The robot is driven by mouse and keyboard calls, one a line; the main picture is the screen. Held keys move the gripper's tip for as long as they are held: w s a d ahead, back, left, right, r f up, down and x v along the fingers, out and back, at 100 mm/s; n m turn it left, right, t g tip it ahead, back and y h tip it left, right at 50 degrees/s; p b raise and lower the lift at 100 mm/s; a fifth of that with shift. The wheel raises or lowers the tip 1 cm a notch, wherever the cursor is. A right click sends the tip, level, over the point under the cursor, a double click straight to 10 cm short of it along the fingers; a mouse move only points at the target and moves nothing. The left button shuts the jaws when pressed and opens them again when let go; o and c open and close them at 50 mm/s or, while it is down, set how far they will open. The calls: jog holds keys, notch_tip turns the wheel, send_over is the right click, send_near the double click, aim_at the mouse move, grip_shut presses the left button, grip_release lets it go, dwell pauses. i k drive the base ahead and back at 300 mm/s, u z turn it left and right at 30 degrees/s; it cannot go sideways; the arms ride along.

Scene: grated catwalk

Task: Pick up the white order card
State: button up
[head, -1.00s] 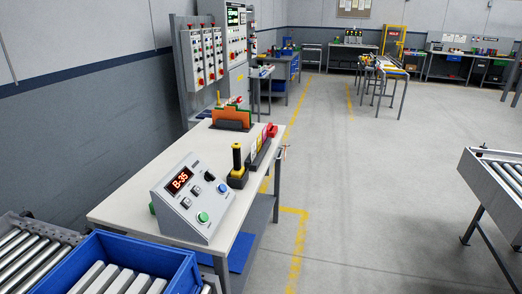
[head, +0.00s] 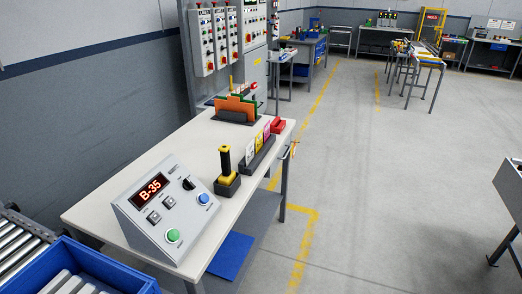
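A pale card (head: 251,156), which looks white, stands upright in a dark card holder (head: 257,158) on the light workbench (head: 120,179). A yellow card (head: 259,142) and a magenta card (head: 267,131) stand behind it in the same holder. Any print on the cards is too small to read. My gripper is not in view.
On the bench, a sloped console (head: 168,211) reads B-35. A yellow-and-black stick (head: 225,163) stands beside the holder. A blue crate (head: 95,262) is front left.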

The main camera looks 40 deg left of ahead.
aim_at(250, 155)
jog(key=i, duration=2.3)
jog(key=u, duration=3.1)
